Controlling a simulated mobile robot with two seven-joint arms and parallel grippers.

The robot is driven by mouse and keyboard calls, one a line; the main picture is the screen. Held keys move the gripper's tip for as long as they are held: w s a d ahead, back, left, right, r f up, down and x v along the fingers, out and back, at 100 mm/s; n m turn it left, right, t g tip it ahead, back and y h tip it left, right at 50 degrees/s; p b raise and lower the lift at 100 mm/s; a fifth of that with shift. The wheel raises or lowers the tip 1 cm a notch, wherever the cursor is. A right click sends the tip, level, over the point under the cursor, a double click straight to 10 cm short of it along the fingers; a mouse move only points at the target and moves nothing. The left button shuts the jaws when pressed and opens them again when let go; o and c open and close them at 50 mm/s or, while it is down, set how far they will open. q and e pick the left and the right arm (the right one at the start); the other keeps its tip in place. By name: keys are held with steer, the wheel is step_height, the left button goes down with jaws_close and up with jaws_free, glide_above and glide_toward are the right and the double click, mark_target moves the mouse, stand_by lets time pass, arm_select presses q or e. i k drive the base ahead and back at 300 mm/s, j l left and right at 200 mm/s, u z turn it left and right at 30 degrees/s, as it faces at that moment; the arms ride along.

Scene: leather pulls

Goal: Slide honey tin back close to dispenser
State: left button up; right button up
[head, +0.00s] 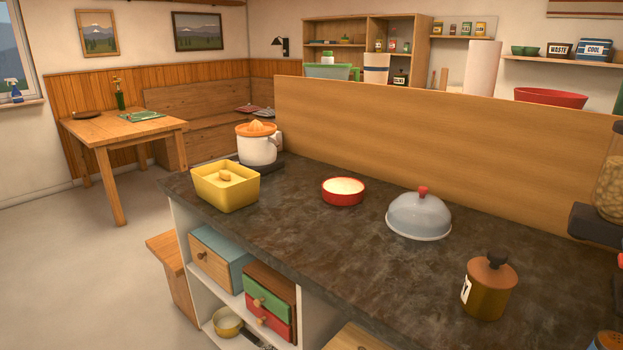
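A gold-brown tin (488,291) with a brown lid and dark round knob stands upright on the dark counter at the lower right. I take it as the honey tin; only the edge of its pale label shows, turned to the left. A dispenser (609,185) with a clear container of pale-brown contents and a dark base is cut off by the right edge. The tin stands in front and to the left of it, with bare counter between them. Neither of my grippers is in view.
A grey dome with a red knob (419,216), a red bowl (343,191), a yellow box (226,188) and a white juicer (257,145) stand on the counter (330,240). A wooden panel (430,130) runs along its back. An object (608,342) is cut off at bottom right.

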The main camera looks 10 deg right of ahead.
mark_target(482, 302)
steer(key=l+z, duration=0.2)
steer(key=z, duration=1)
steer(key=k, duration=0.05)
